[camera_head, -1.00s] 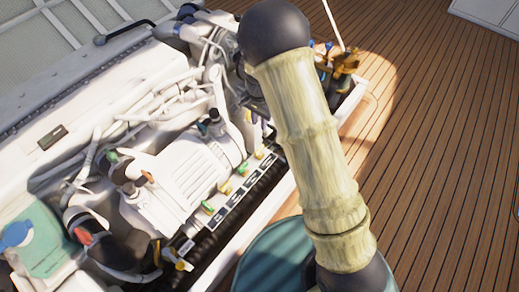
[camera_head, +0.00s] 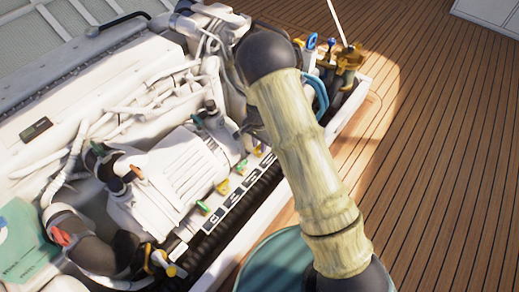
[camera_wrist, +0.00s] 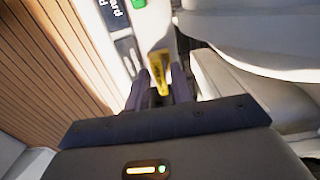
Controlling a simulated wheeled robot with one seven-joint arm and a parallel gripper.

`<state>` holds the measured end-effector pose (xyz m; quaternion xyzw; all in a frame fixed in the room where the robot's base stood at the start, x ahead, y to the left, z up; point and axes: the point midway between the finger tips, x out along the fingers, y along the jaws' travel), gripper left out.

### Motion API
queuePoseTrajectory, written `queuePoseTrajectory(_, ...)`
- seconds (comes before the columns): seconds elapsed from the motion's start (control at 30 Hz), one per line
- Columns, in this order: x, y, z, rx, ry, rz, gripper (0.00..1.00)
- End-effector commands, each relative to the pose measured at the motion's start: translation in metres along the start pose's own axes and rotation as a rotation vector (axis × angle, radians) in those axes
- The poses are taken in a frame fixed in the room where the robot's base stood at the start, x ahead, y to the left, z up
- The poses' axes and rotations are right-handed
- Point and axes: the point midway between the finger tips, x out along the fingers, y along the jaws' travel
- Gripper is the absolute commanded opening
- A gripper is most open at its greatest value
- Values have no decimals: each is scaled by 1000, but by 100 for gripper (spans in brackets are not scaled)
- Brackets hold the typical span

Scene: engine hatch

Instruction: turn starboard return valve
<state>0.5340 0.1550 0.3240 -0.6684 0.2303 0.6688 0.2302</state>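A row of small coloured valve handles runs along the engine's front edge in the head view: a green one (camera_head: 203,206), a yellow one (camera_head: 222,187) and others further up. Dark label plates (camera_head: 220,207) lie beside them, too small to read. In the wrist view, my gripper (camera_wrist: 161,80) has its two dark fingers on either side of a yellow handle (camera_wrist: 159,62). Whether they touch it is unclear. A green handle (camera_wrist: 138,3) and partly cut-off label (camera_wrist: 113,12) are above it. In the head view my gripper is hidden behind my arm.
The white engine block (camera_head: 185,170) and its pipes crowd the left. A black ribbed hose (camera_head: 240,205) runs along the handles. A white hatch rim (camera_head: 245,235) borders wooden deck (camera_head: 440,150), which is open on the right. Brass fittings (camera_head: 348,60) stand at the far corner.

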Motion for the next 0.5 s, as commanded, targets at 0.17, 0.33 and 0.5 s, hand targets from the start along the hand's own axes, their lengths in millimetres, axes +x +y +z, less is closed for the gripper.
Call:
queuePoseTrajectory(0.17,12,0,0,0,0,0,24)
queuePoseTrajectory(0.33,11,-1,0,-2,0,0,24)
queuePoseTrajectory(0.5,11,-1,1,-3,0,0,4)
